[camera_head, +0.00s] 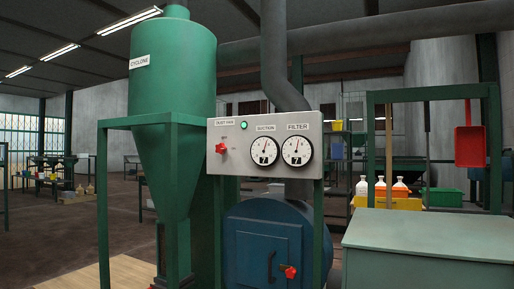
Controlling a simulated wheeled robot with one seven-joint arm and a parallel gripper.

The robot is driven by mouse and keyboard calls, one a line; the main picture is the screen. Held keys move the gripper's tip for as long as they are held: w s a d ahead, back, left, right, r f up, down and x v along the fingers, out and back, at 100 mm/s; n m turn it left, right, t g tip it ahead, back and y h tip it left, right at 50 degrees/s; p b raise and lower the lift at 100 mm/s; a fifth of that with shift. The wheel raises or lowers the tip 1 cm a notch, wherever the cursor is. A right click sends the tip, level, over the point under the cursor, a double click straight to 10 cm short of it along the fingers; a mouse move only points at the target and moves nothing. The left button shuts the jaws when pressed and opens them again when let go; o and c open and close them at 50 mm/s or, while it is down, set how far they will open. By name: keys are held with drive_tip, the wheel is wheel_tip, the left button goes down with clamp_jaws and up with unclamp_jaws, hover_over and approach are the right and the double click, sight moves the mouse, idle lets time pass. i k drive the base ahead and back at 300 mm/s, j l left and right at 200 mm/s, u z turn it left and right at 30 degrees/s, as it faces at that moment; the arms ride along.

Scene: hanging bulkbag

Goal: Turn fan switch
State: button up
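A grey control panel (228,168) stands in the middle of the head view, in front of the green cyclone. At its left side is a red switch knob (221,148) under a small label that seems to read "dust fan". A green lamp (244,125) sits above and to the right of the knob and looks lit. Two round white gauges, suction (264,150) and filter (297,150), fill the panel's right half. My gripper is not in view.
The green cyclone (172,75) stands on a green frame at left. A blue drum (245,235) with a red-knobbed door handle (289,272) is below the panel. A grey-green cabinet (430,235) is at the front right. Open floor (50,240) lies at left.

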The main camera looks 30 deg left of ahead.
sight(221, 149)
drive_tip(key=u, duration=1.4)
